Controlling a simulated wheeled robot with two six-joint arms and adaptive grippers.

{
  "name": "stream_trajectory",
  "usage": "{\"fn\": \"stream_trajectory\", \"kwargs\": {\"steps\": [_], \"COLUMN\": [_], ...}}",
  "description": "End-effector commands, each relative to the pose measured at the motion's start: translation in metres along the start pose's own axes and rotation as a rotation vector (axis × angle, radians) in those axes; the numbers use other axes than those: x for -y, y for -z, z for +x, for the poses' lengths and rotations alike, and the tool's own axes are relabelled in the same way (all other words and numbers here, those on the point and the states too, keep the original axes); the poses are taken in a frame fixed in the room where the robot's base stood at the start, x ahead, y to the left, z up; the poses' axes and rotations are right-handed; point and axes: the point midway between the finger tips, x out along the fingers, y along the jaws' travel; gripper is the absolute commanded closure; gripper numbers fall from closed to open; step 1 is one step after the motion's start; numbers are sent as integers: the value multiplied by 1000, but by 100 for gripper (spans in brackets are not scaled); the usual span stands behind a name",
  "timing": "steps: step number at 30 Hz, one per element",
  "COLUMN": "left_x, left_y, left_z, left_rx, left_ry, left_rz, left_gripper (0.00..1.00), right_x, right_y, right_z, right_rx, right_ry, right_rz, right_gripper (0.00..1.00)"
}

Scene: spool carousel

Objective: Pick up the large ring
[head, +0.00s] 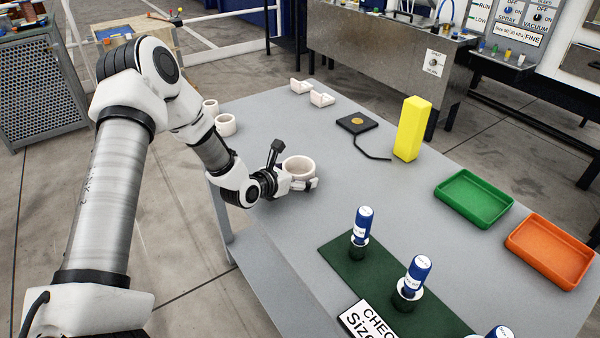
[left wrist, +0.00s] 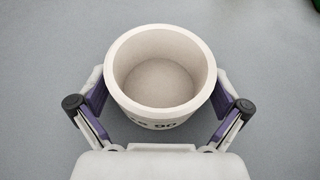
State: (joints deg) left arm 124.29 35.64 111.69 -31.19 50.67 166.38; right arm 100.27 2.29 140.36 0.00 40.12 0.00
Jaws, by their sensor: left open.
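The large ring (left wrist: 160,110) is white, thick-walled and upright on the grey table, with dark lettering low on its near side. Its inside looks beige. In the head view the large ring (head: 298,166) stands near the table's left edge. My left gripper (head: 297,179) is low beside it. In the left wrist view my left gripper (left wrist: 160,100) is open, with one finger on each side of the ring. I see narrow gaps between the fingers and the ring wall. My right gripper is not in view.
Two smaller white rings (head: 225,125) stand at the table's left edge. White brackets (head: 321,98), a black pad (head: 357,122) and a yellow block (head: 410,128) are farther back.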

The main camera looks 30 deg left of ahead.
Motion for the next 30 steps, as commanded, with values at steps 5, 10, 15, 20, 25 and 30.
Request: {"fn": "stream_trajectory", "kwargs": {"steps": [5, 10, 15, 20, 25, 30], "left_x": [0, 0, 0, 0, 0, 2], "left_y": [0, 0, 1, -1, -13, -31], "left_z": [0, -1, -1, -2, -6, -18], "left_rx": [0, 0, -1, -1, 1, 1], "left_ry": [0, -1, 0, 0, 0, 1], "left_rz": [0, 0, 1, 0, 0, -4], "left_gripper": [18, 51, 51, 51, 51, 51], "right_x": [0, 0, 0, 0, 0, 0], "right_y": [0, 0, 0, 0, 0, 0], "right_z": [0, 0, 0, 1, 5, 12], "right_rx": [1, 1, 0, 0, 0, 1], "right_ry": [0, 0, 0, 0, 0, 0], "right_rz": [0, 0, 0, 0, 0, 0], "right_gripper": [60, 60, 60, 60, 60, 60]}}
